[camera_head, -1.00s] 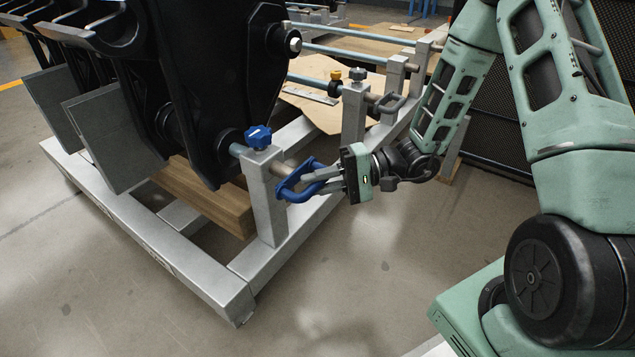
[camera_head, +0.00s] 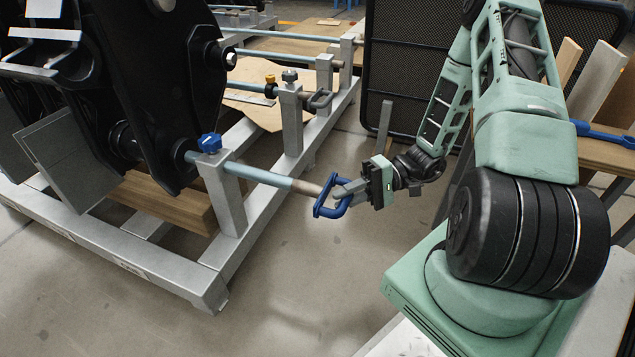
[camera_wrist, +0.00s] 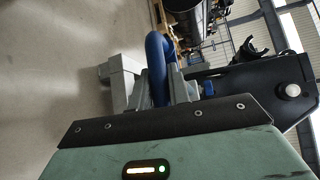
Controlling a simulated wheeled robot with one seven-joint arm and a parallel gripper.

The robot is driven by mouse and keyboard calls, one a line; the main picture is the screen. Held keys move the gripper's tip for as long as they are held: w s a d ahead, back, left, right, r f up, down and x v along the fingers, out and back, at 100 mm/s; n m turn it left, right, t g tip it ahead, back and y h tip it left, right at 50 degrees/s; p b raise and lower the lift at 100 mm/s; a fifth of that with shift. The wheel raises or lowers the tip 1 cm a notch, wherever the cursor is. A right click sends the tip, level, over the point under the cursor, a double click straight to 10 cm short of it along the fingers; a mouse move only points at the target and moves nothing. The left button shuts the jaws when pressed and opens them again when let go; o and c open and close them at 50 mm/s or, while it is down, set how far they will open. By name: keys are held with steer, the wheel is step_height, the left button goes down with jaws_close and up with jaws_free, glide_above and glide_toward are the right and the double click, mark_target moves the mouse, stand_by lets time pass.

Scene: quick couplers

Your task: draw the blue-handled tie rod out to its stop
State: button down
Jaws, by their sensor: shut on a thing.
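The tie rod (camera_head: 257,175) runs through the top of a grey post and sticks out well to the right of it in the head view. Its outer end is brown and carries a blue loop handle (camera_head: 318,208). My gripper (camera_head: 347,193) is shut on the handle, clear of the frame over open floor. The handle also shows in the wrist view (camera_wrist: 157,68), where my fingers close around it. A blue knob (camera_head: 210,142) sits on top of the post (camera_head: 225,195). The rod's inner end is hidden in the black coupler (camera_head: 160,150).
A black mesh panel (camera_head: 400,80) stands behind my arm. A wooden bench (camera_head: 607,155) is at the right. Floor below my gripper is clear.

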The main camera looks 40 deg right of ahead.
steer(key=shift+s+d+p, duration=0.2)
steer(key=shift+s+d, duration=0.2)
steer(key=shift+s, duration=0.3)
steer(key=shift+s+d+p, duration=0.15)
steer(key=shift+s+d, duration=0.25)
steer(key=shift+s, duration=0.35)
steer(key=c, duration=1.3)
jaws_free()
